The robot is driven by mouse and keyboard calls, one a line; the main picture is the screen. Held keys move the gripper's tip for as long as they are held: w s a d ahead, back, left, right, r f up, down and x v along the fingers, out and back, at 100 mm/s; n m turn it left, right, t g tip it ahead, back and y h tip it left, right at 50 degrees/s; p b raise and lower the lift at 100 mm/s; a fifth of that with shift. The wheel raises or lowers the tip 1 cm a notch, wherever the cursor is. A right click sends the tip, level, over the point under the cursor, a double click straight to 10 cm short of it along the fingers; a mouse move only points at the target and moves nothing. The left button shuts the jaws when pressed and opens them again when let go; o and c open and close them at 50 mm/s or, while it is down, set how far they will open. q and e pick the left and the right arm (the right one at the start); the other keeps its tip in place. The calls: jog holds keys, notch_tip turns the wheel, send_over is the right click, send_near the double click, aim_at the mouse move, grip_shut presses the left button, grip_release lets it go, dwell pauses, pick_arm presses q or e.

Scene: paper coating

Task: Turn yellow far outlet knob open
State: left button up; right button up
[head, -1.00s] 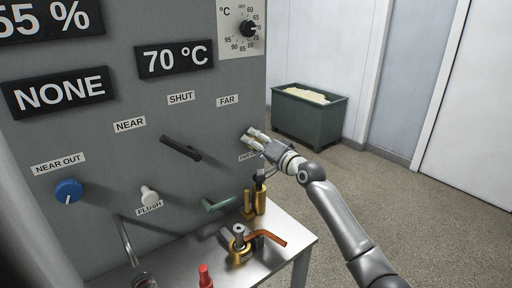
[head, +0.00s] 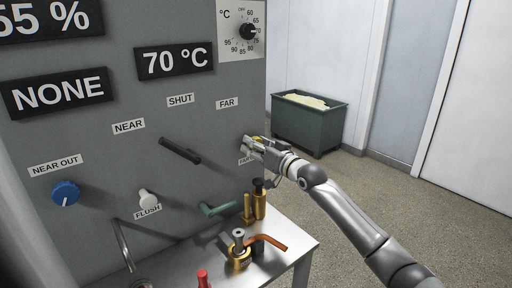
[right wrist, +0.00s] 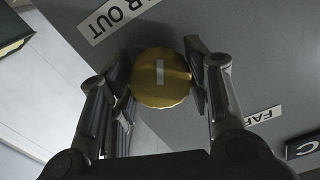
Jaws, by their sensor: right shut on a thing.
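The yellow far outlet knob (right wrist: 160,78) sits on the grey panel and fills the middle of the right wrist view. It is round with a scalloped edge and a pale bar mark on its face. My right gripper (right wrist: 158,85) has a finger on each side of the knob and is shut on it. In the head view, my right gripper (head: 250,146) is at the right edge of the panel and hides most of the knob. A label reading "FAR OUT" (right wrist: 115,15) is beside the knob in the right wrist view. My left gripper is not in view.
The panel (head: 110,120) also carries a blue knob (head: 66,193), a white flush knob (head: 148,197), a black lever (head: 180,150) and a temperature dial (head: 247,31). A metal table (head: 295,243) with brass parts stands below. A green bin (head: 310,125) stands behind on the floor.

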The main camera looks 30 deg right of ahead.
jog(key=shift+f, duration=0.15)
jog(key=o, duration=1)
jog(key=shift+s, duration=0.15)
jog(key=shift+s+d, duration=0.15)
jog(key=shift+s, duration=1.8)
jog(key=shift+s+d, duration=0.2)
jog(key=shift+s, duration=1.8)
jog(key=shift+s+d, duration=0.15)
jog(key=shift+s, duration=1.8)
